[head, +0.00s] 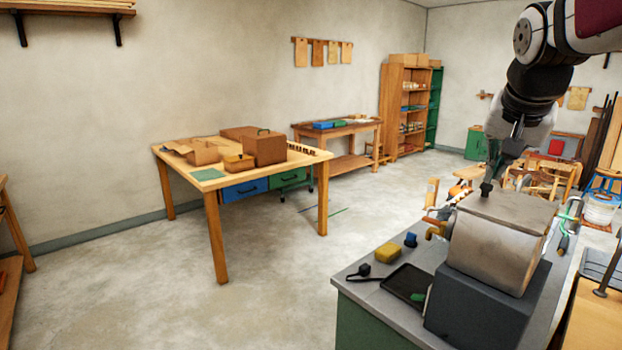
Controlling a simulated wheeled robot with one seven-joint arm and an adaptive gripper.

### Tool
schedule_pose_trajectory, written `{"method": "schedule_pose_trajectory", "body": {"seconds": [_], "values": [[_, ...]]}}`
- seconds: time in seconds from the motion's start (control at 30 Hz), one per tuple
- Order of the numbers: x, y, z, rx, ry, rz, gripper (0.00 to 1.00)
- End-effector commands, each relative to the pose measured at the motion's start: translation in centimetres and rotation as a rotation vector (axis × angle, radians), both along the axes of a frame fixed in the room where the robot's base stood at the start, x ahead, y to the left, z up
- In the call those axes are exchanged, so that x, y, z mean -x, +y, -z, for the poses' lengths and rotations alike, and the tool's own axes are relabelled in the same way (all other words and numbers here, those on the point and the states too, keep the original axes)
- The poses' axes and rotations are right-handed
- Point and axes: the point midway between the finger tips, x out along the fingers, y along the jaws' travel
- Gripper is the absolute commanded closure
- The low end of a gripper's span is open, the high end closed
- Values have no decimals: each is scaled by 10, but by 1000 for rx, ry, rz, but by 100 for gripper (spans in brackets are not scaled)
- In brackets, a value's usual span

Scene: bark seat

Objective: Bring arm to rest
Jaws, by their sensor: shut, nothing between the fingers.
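My arm comes in from the upper right of the head view. My gripper (488,186) hangs from it, pointing down, with its fingers together and nothing between them. Its tips appear just beside or above the back left edge of a grey metal box (497,245). I cannot tell whether they touch it. The box sits on a dark block (480,312) on the grey-topped workbench (362,300) at the front right.
A yellow block (388,253), a blue piece (410,240) and a black tray (407,286) lie left of the metal box. Chairs and tools crowd the area behind it. A wooden table (175,155) stands further left, with open floor (270,275) between.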

Motion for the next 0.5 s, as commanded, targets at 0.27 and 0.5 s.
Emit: {"method": "schedule_pose_trajectory", "body": {"seconds": [0.27,0.5], "values": [[119,74,32,-15,48,-297,100],[208,122,76,64,90,-513,100]]}}
